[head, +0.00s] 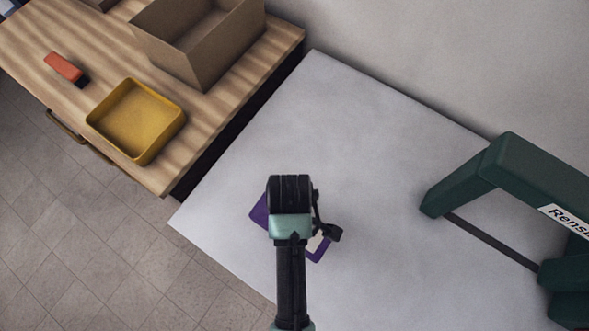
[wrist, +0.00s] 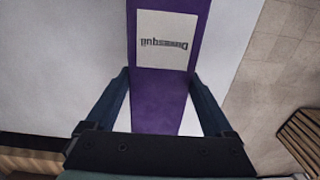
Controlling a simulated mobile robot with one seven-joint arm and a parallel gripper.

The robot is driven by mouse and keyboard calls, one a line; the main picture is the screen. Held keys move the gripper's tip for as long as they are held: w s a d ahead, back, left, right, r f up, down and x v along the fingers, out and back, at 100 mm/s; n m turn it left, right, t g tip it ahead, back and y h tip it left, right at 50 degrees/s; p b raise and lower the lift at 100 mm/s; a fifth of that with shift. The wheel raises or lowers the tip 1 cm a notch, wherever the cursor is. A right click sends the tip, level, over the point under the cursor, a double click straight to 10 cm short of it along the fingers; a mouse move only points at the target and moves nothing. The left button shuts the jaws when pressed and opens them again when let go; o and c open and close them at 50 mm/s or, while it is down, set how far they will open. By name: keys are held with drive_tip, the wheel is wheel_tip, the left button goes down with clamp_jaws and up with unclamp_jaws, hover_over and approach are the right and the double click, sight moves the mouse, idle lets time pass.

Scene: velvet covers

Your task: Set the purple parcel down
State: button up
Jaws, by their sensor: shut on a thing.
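The purple parcel (head: 259,213) is mostly hidden under my arm in the head view. In the wrist view the purple parcel (wrist: 158,90) runs up between the fingers, with a white printed label on it. My gripper (wrist: 160,92) is shut on the parcel, one finger at each side.
A dark green frame with a lettered label (head: 465,185) stands on the right of the grey top. At the left, a wooden counter (head: 205,120) holds a yellow tray (head: 150,150), a cardboard box (head: 205,55) and a red-orange object (head: 64,67). The grey top's middle is clear.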

drive_tip(key=shift+f, duration=2.95)
drive_tip(key=shift+f, duration=0.1)
drive_tip(key=o, duration=1.5)
